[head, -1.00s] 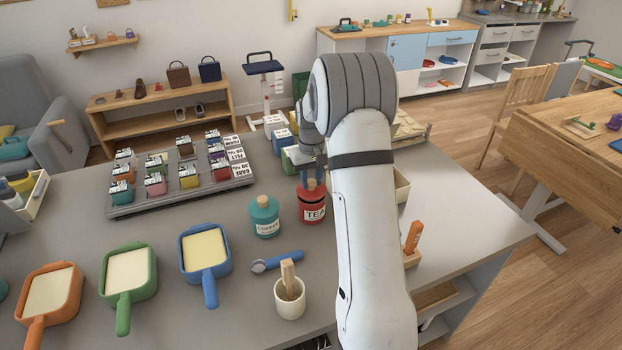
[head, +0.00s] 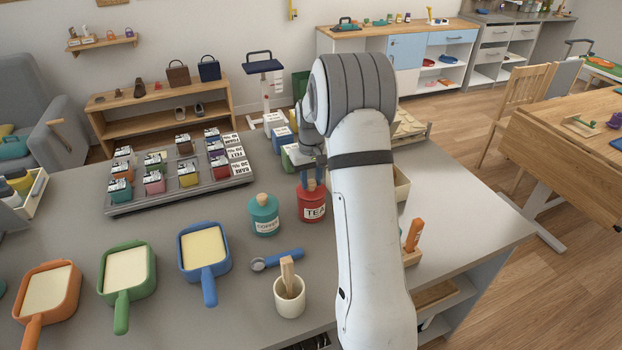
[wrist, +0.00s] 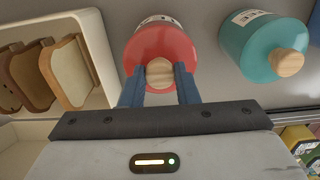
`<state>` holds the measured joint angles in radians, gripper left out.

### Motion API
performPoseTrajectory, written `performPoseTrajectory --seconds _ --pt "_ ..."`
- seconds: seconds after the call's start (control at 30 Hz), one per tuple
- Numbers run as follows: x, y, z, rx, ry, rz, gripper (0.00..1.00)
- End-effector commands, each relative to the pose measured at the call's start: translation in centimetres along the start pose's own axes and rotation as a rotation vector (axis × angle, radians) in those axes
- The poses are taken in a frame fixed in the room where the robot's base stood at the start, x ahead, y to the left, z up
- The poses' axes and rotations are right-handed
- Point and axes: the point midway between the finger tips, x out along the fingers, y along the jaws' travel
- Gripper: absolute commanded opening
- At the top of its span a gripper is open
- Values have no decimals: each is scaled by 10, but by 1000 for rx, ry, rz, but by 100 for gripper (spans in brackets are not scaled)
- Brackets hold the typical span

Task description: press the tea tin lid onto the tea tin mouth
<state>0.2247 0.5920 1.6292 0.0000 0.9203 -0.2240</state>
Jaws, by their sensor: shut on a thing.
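The tea tin (head: 311,207) is a red tin with a white TEA label, upright on the grey counter; in the wrist view its red top (wrist: 160,45) faces me. The tea tin lid (wrist: 160,73) shows as a round, light wooden piece at the tin's top. My gripper (wrist: 160,80) has its blue fingers shut on the lid, one on each side. In the head view my gripper (head: 311,180) is right over the tin and mostly hides the lid. I cannot tell how deep the lid sits in the mouth.
A teal coffee tin (head: 264,216) with a wooden stopper stands close on the left. A blue-handled scoop (head: 278,261) and a cream cup (head: 289,300) are in front. A cream bin with bread slices (wrist: 98,60) is on the other side. A tray of small boxes (head: 180,195) lies behind left.

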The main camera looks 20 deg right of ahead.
Motion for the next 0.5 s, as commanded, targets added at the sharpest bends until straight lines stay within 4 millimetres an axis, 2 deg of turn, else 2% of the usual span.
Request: performPoseTrajectory --seconds 0.47,0.5 --pt "7 -1 0 -1 0 0 8" --pt "7 -1 0 -1 0 0 31"
